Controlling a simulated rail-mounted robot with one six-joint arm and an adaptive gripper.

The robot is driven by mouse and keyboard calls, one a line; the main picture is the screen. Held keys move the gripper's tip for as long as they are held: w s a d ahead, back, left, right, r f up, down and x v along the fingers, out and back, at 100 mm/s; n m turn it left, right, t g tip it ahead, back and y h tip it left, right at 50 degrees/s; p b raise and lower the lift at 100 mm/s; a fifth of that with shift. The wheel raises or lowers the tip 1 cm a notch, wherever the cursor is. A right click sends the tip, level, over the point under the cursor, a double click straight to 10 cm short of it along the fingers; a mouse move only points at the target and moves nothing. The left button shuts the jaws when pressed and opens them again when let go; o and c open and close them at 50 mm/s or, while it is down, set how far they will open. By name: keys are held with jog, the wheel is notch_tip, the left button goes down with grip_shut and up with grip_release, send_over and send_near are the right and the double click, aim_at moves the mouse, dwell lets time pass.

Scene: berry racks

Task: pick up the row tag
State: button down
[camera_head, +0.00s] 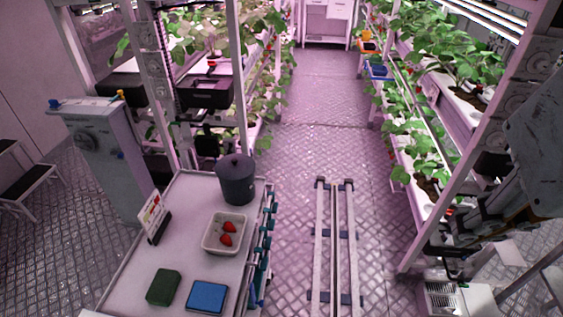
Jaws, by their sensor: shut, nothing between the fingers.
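A small white card with red and dark print, which looks like the row tag (150,212), stands tilted in a dark holder on the left side of the white cart top (197,190). My gripper (432,251) is at the far right, beside the right-hand plant rack. It is dark, shut and empty, and far from the tag, with the aisle between them. Its fingertips are small and partly lost against the dark rack parts.
Floor rails (321,250) run along the aisle. Plant racks line both sides.

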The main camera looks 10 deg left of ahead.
jog(key=c, duration=2.4)
grip_release()
jog(key=shift+o, duration=0.2)
jog(key=shift+w, duration=0.1)
